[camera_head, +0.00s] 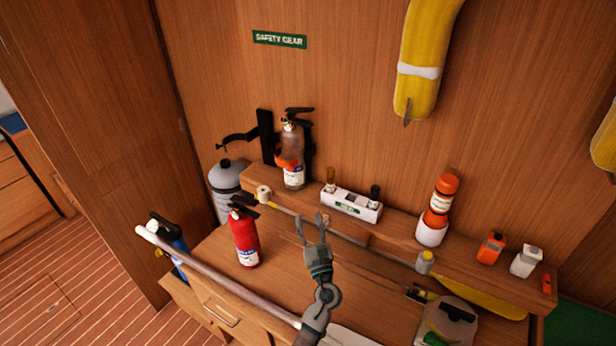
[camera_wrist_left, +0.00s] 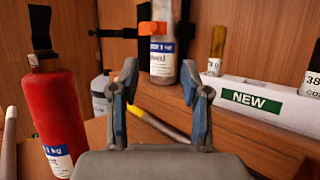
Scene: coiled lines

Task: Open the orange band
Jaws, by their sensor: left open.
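The orange band (camera_head: 287,163) goes around a grey extinguisher (camera_head: 292,142) held upright in a black wall bracket (camera_head: 266,135). The band's orange piece (camera_wrist_left: 152,28) shows at the top of the left wrist view and looks closed across the extinguisher's front. Another black bracket arm (camera_head: 238,138) stands out to the left, holding nothing. My left gripper (camera_head: 312,228) is open and empty, in front of and below the extinguisher. In the left wrist view its two fingers (camera_wrist_left: 159,75) stand apart, with the extinguisher's label between and beyond them. My right gripper is not in view.
A red extinguisher (camera_head: 244,238) stands on the bench left of my gripper. A white box (camera_head: 351,205) with small bottles sits on the shelf to the right. A long pole (camera_head: 220,276) crosses the front. A yellow-ended rod (camera_wrist_left: 143,116) lies below the band.

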